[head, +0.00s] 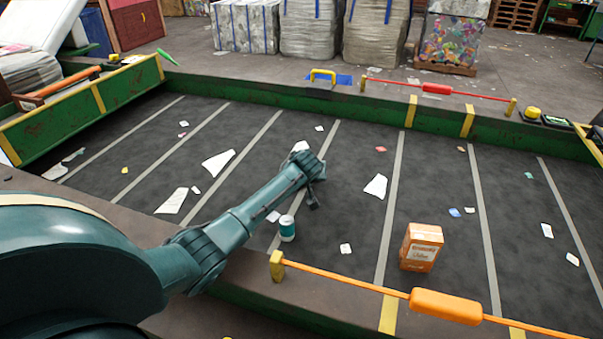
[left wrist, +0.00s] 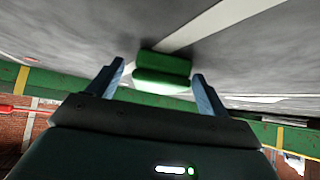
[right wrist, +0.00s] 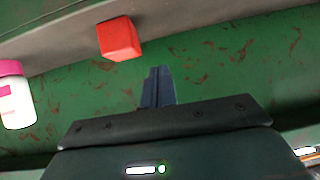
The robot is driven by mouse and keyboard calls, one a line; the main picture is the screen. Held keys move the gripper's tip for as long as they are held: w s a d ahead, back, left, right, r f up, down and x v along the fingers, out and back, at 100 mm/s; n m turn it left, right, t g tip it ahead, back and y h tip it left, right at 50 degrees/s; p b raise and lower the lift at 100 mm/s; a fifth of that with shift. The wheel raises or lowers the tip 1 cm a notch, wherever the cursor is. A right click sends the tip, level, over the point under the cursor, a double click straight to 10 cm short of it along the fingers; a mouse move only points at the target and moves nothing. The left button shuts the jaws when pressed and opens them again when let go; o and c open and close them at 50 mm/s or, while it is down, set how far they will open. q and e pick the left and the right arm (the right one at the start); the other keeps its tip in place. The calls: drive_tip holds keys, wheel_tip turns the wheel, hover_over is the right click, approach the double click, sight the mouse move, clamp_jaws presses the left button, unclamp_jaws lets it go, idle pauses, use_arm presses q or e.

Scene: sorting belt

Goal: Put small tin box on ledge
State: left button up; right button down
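A small green box (left wrist: 163,68), probably the tin box, lies on the grey belt in the left wrist view, in front of and between my left fingertips. It looks free of both fingers, though the right finger is very near its edge. My left gripper (left wrist: 160,75) is open. In the head view my left gripper (head: 314,180) is low over the middle of the belt, and the green box is hidden there. My right gripper (right wrist: 158,87) is shut and empty, facing a scuffed green wall; it is not seen in the head view. Which surface is the ledge is unclear.
A teal can (head: 287,229) and an orange carton (head: 422,247) stand on the belt near its front edge. An orange bar (head: 445,306) runs along the front. Paper scraps litter the belt. The right wrist view shows a red cube (right wrist: 119,38) and a pink-capped white bottle (right wrist: 14,98).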

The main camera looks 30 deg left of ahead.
use_arm(q)
drive_tip(key=c, duration=1.1)
